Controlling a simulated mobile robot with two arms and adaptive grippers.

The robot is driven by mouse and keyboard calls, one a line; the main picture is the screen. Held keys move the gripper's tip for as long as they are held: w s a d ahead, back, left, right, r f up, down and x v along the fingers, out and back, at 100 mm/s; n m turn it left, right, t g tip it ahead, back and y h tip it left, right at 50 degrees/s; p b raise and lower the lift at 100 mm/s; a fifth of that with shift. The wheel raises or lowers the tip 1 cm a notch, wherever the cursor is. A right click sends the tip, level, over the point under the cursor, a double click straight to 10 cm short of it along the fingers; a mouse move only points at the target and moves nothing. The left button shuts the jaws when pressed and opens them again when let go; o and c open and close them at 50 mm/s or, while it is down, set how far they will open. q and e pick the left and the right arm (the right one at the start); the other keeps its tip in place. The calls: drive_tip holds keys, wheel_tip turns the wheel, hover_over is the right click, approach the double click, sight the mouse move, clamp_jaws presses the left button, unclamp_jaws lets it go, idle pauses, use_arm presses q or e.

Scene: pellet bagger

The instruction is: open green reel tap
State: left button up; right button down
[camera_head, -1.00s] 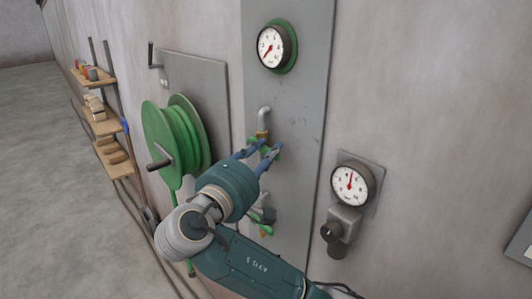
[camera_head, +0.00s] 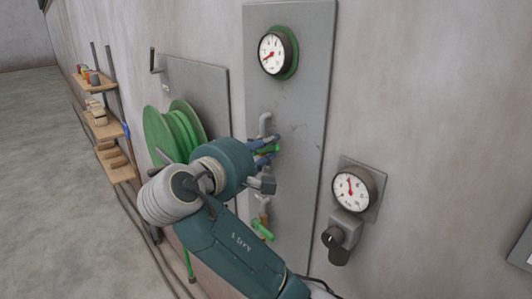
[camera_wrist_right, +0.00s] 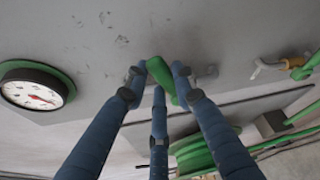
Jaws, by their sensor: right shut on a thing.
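My right gripper (camera_head: 266,148) is at the upper tap on the grey wall panel. In the right wrist view its blue fingers are closed around the tap's green handle (camera_wrist_right: 160,72). A little of that handle (camera_head: 272,150) shows between the fingers in the head view; the tap body is mostly hidden behind them. A grey bent pipe (camera_head: 264,122) stands just above. A lower tap with a green handle (camera_head: 262,229) sits further down the panel, apart from the gripper. The green hose reel (camera_head: 160,132) is left of the panel, partly behind my arm. My left gripper is not in view.
A green-rimmed gauge (camera_head: 273,53) is at the panel's top. Another gauge (camera_head: 353,188) with a black knob (camera_head: 331,237) below it is on the wall at right. A shelf rack (camera_head: 104,124) stands along the wall at left. The floor at left is clear.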

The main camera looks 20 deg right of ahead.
drive_tip(key=shift+w+a+r+n+g, duration=0.15)
drive_tip(key=shift+w+r+n+g, duration=0.15)
drive_tip(key=shift+r+n+g, duration=0.35)
drive_tip(key=shift+f+n, duration=0.15)
drive_tip(key=shift+n, duration=0.1)
drive_tip(key=c, duration=1.4)
unclamp_jaws()
drive_tip(key=v, duration=0.7)
drive_tip(key=shift+s+a, duration=0.2)
drive_tip(key=shift+d, duration=0.1)
